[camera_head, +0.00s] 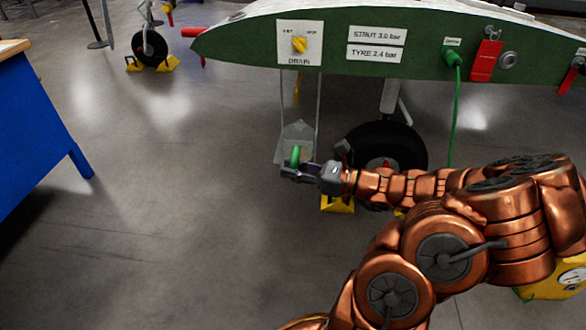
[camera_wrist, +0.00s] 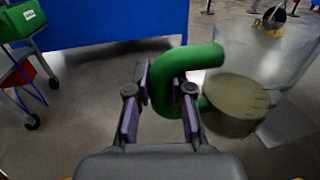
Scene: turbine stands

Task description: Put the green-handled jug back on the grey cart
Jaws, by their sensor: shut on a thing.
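The clear jug (camera_head: 298,132) with a green handle (camera_head: 295,154) is below the DRAIN panel, between two thin hanging rods. In the wrist view the jug (camera_wrist: 275,50) is on the right, roughly upright, with murky yellowish liquid in its bottom. My gripper (camera_head: 296,170) is shut on the green handle (camera_wrist: 170,75), with a finger on each side of it in the wrist view (camera_wrist: 160,95). A flat grey plate (camera_wrist: 288,127) shows beneath the jug; I cannot tell whether they touch. A wheeled cart with grey legs (camera_wrist: 40,85) is partly in view at the wrist view's left edge.
The green wing (camera_head: 235,45) with its yellow drain knob (camera_head: 299,44) hangs above the jug. A black tyre (camera_head: 405,140) and yellow chocks (camera_head: 338,204) are close to my gripper. A blue bench (camera_head: 35,130) stands left. The floor between is clear.

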